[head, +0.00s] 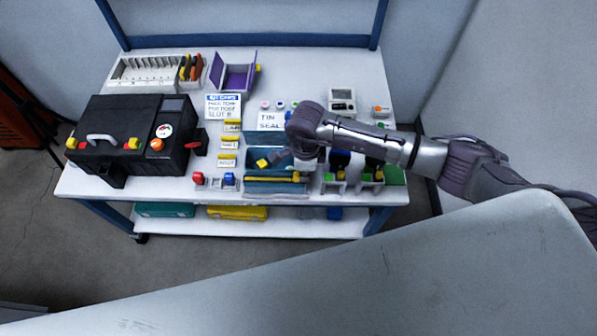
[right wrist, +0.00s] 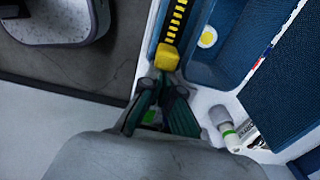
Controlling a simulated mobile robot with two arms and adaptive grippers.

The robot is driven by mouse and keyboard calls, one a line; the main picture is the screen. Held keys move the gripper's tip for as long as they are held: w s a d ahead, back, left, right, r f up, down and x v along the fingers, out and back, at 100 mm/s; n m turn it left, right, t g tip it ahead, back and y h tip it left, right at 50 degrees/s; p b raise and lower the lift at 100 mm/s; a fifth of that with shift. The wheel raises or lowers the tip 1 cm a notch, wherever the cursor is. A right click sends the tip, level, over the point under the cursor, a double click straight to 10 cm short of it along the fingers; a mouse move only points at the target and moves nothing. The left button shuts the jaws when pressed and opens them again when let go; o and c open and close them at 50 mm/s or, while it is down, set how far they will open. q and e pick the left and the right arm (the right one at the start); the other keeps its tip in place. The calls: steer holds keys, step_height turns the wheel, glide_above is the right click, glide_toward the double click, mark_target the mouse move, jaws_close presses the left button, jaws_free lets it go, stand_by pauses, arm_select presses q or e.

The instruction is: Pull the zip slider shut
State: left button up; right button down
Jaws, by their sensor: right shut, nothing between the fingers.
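The zip slider is a yellow block (right wrist: 168,57) on a black-and-yellow striped track (right wrist: 177,20) in the right wrist view. The track shows in the head view as a yellow strip (head: 268,179) along the front of a blue tray (head: 262,190). My right gripper (right wrist: 160,84) has its dark green fingers together and empty, with the tips close by the slider's near end. I cannot tell whether they touch it. In the head view my right gripper (head: 303,162) is low over the tray's right end, partly hidden by its own wrist. My left gripper is not in view.
A black case (head: 130,130) stands on the left of the white table (head: 185,188). A purple open box (head: 234,75) and a rack (head: 150,72) are at the back. Small green-topped fixtures (head: 334,183) stand right of the tray. The table's front edge is close to the track.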

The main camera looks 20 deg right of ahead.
mark_target(261, 179)
steer(key=shift+w+a+b, duration=0.2)
steer(key=shift+a+b, duration=0.1)
steer(key=shift+a, duration=0.4)
steer(key=shift+w+a+b, duration=0.2)
steer(key=shift+a+b, duration=0.1)
steer(key=shift+a, duration=0.45)
steer(key=shift+w+a+b, duration=0.2)
steer(key=shift+a+b, duration=0.1)
steer(key=shift+a, duration=0.4)
steer(key=shift+w+a+b, duration=0.25)
steer(key=shift+a+b, duration=0.25)
steer(key=shift+a, duration=0.4)
steer(key=shift+w+a+b, duration=0.3)
steer(key=shift+a+b, duration=0.25)
steer(key=shift+a, duration=0.4)
steer(key=shift+w+a+b, duration=0.25)
steer(key=shift+a+b, duration=0.25)
steer(key=shift+a, duration=0.4)
steer(key=shift+w+a+b, duration=0.2)
steer(key=shift+a+b, duration=0.25)
steer(key=shift+a, duration=0.15)
steer(key=shift+w+a+b, duration=0.15)
steer(key=shift+a+b, duration=0.25)
steer(key=shift+a, duration=0.2)
steer(key=shift+d, duration=0.2)
steer(key=shift+s+d, duration=0.1)
steer(key=shift+d, duration=0.2)
